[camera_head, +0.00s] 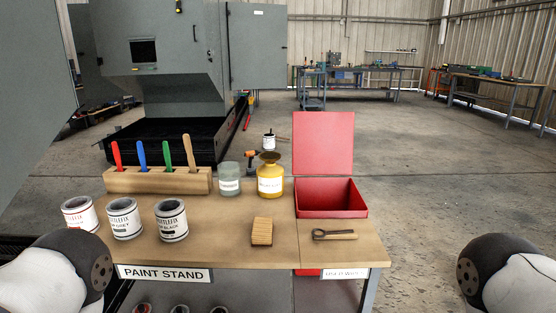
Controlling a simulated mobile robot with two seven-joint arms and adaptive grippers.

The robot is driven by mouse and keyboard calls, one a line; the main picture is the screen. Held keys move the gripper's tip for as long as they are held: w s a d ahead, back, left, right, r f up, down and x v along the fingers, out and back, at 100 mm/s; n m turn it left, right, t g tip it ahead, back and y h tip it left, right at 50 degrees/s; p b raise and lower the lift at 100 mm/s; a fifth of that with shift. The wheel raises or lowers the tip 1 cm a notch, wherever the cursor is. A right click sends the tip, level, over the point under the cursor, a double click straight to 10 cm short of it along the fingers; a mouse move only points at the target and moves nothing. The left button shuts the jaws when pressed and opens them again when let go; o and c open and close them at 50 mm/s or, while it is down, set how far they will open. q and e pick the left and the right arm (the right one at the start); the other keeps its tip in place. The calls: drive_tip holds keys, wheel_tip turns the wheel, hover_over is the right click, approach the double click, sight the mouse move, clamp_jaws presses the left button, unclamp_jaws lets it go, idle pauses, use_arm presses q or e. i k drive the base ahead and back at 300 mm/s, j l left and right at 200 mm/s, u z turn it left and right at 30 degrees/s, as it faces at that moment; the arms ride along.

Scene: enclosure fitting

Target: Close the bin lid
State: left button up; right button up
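A red bin (330,211) is set into the right part of the wooden bench. Its red lid (323,144) stands open and upright at the back edge of the bin. The inside of the bin shows red walls and looks empty from here, but its floor is partly hidden. Both of my grippers are out of view. Only rounded white and black parts of my arms show at the lower left and lower right corners, well apart from the lid.
The floor right of the bench is clear.

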sight(322, 141)
drive_tip(key=i+l+z, duration=0.25)
drive_tip(key=l+z, duration=0.15)
drive_tip(key=i+l+z, duration=1.25)
drive_tip(key=i+l, duration=0.2)
drive_tip(key=i, duration=0.2)
drive_tip(key=i+j+u, duration=0.15)
drive_tip(key=u, duration=0.3)
drive_tip(key=i+u, duration=0.3)
drive_tip(key=u, duration=0.15)
drive_tip(key=i+u, duration=0.25)
drive_tip(key=u, duration=0.15)
drive_tip(key=i+l+u, duration=0.15)
drive_tip(key=u, duration=0.3)
drive_tip(key=i+l+u, duration=0.2)
drive_tip(key=i+u, duration=0.25)
drive_tip(key=i+l+u, duration=0.1)
drive_tip(key=i+u, duration=0.15)
drive_tip(key=u, duration=0.2)
drive_tip(key=i+l+u, duration=0.15)
drive_tip(key=u, duration=0.35)
drive_tip(key=i+l+u, duration=0.2)
drive_tip(key=u, duration=0.25)
drive_tip(key=i+l+u, duration=0.15)
drive_tip(key=l+u, duration=0.3)
drive_tip(key=j, duration=0.1)
